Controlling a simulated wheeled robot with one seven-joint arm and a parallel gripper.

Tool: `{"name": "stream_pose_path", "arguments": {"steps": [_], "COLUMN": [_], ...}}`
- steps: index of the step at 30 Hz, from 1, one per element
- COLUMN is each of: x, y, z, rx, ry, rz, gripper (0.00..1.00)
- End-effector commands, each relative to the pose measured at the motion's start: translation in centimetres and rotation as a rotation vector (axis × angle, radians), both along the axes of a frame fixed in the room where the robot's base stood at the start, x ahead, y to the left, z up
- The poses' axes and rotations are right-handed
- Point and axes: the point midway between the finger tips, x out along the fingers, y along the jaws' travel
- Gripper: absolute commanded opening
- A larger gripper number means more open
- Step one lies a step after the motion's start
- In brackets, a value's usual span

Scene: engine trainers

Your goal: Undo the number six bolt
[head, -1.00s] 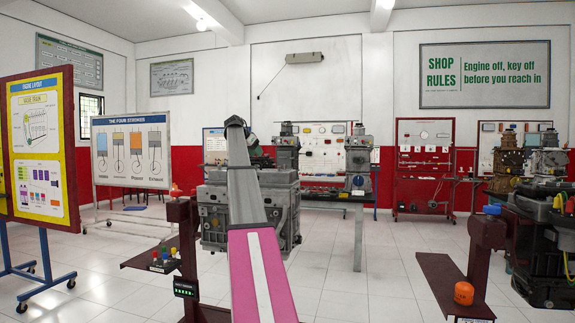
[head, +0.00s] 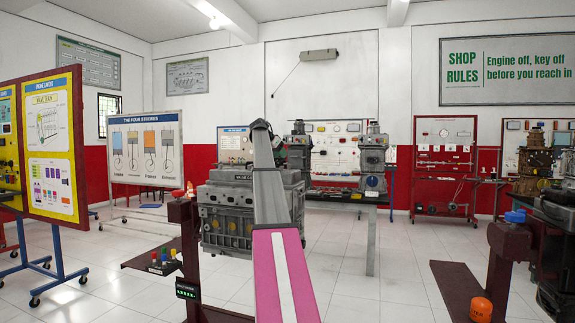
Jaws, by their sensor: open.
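A grey engine block (head: 228,212) on a dark red stand (head: 187,245) stands ahead, just left of the middle in the head view. My raised arm crosses in front of its right part and hides some of it. Small bolts on the block are too small to tell apart, and I cannot read a number six anywhere on it. My arm rises to a bend above the engine, and the parts beyond the bend are mostly hidden behind it. I cannot make out my gripper's fingers.
A tray (head: 152,257) with coloured buttons sticks out left of the stand. Another stand (head: 500,262) with an orange knob (head: 481,309) is at right. A yellow-faced board (head: 52,150) is at left. Bare tiled floor lies between the engine and the right stand.

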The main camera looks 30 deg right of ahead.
Motion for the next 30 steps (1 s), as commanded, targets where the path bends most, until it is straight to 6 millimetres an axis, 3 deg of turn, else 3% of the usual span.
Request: {"name": "stream_pose_path", "arguments": {"steps": [10,21,22,26,30], "x": [0.7,0.9,0.9,0.9,0.9], "y": [-4.2,-4.8,-4.8,-4.8,-4.8], "z": [-4.2,-4.9,-4.9,-4.9,-4.9], "rx": [0.001,0.000,0.000,0.000,0.000], "ry": [0.002,0.000,0.000,0.000,0.001], "rz": [-0.001,0.000,0.000,0.000,0.001], "gripper": [0.46,0.46,0.42,0.00,0.00]}}
